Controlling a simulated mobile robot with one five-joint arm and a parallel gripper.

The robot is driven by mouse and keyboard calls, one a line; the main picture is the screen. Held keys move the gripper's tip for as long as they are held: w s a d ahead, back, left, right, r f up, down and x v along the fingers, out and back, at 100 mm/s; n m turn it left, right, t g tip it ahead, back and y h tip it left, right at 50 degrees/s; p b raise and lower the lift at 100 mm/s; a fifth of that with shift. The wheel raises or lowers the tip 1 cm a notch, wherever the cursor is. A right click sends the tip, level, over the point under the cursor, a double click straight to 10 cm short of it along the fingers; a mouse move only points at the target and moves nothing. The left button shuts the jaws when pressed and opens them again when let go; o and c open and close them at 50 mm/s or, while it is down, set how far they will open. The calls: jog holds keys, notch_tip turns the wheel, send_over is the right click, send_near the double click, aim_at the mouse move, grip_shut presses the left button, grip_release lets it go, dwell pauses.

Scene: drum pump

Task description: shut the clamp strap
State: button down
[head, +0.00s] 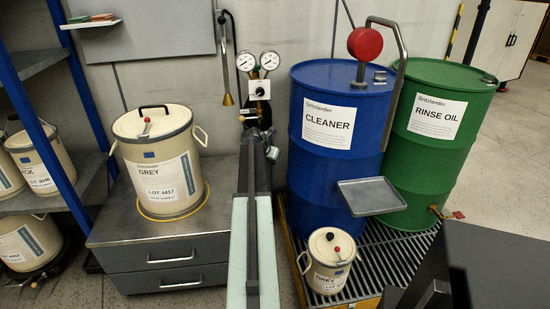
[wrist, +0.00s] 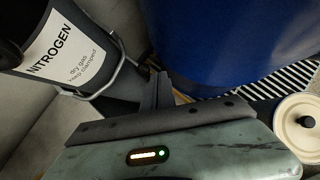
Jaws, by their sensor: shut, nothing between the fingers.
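A thin grey metal strap (wrist: 104,88) shows in the wrist view, curving around the lower front of the dark nitrogen cylinder (wrist: 20,28). It bends up on the cylinder's right side; I cannot tell whether its end is latched. My gripper (wrist: 161,82) is shut and empty, just right of the strap, with a small gap in the picture. In the head view my gripper (head: 270,148) is at the far end of my arm, in front of the cylinder. The strap is not clearly visible there, with my arm in front of that area.
The blue cleaner drum (head: 335,150) stands close on the right, with a small tray (head: 371,196) on its front. A small grey-labelled pail (head: 327,272) stands on the grating. The drawer cabinet (head: 165,255) with a larger pail (head: 157,160) is on the left.

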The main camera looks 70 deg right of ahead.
jog(key=s+a+r+p, duration=0.3)
jog(key=a+r+p, duration=0.6)
jog(key=r, duration=0.3)
jog(key=shift+s+a+p, duration=0.15)
jog(key=shift+a+p, duration=0.05)
jog(key=shift+p, duration=0.4)
